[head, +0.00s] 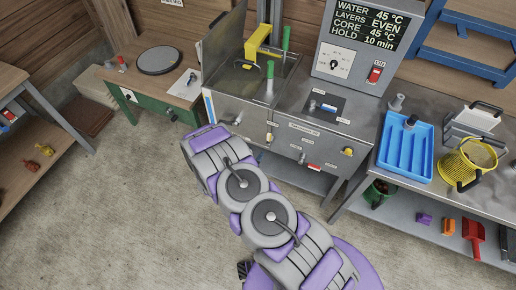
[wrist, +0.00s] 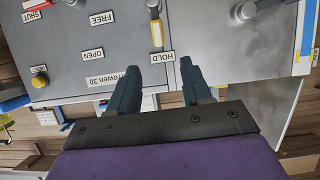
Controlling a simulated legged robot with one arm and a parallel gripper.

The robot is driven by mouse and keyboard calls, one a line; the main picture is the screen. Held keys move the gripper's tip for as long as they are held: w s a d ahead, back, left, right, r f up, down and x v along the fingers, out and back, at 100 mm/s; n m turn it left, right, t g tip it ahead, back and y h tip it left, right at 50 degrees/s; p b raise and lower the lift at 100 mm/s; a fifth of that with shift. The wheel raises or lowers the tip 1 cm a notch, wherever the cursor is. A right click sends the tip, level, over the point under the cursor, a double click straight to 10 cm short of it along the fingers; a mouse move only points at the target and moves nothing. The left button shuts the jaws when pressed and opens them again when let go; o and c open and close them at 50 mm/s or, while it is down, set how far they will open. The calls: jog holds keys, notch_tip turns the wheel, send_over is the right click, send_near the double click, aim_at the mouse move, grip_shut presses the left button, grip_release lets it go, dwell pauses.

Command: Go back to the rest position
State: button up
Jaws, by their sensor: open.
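My gripper (wrist: 158,64) is open and empty in the wrist view. Its two dark fingers point at the grey machine front (wrist: 85,75), with a gap between them. The "HOLD" label (wrist: 163,34) shows beyond the fingertips, and a yellow-marked lever (wrist: 156,30) stands beside it. The wrist view is upside down. In the head view my purple and grey arm reaches toward the machine (head: 297,128), and the gripper itself is hidden behind the arm's end.
The machine's open tank (head: 245,78) has a yellow handle (head: 258,42) and green grips. A control box (head: 345,65) stands behind. On the right bench are a blue tray (head: 405,148) and a yellow basket (head: 466,163). Concrete floor (head: 110,215) is clear at the left.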

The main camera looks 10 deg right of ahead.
jog(key=shift+s+a+r, duration=0.2)
jog(key=shift+s+a, duration=0.05)
jog(key=shift+s, duration=0.2)
dwell(0.3)
jog(key=w+a+r+g+y, duration=0.3)
jog(key=a+r+y, duration=0.3)
jog(key=a+r, duration=0.35)
jog(key=s+a+r+n+g+y, duration=0.2)
jog(key=s+r, duration=0.1)
jog(key=r, duration=0.4)
jog(key=s+a+r+n+g+y, duration=0.1)
jog(key=s+r+y, duration=0.1)
jog(key=s+r, duration=0.3)
jog(key=s+d+r+n+g, duration=0.1)
jog(key=s+d+r, duration=0.4)
jog(key=s, duration=0.6)
jog(key=s+d+r+n+g+h, duration=0.1)
jog(key=s+d+r+g, duration=0.2)
jog(key=s+d+r, duration=0.3)
jog(key=s+d+r+n+g+h, duration=0.1)
jog(key=s+d+r, duration=0.4)
jog(key=s, duration=1.1)
notch_tip(320, 180, up, 2)
jog(key=shift+s+d+r+n+g, duration=0.3)
jog(key=shift+n+g, duration=0.2)
jog(key=shift+g, duration=0.4)
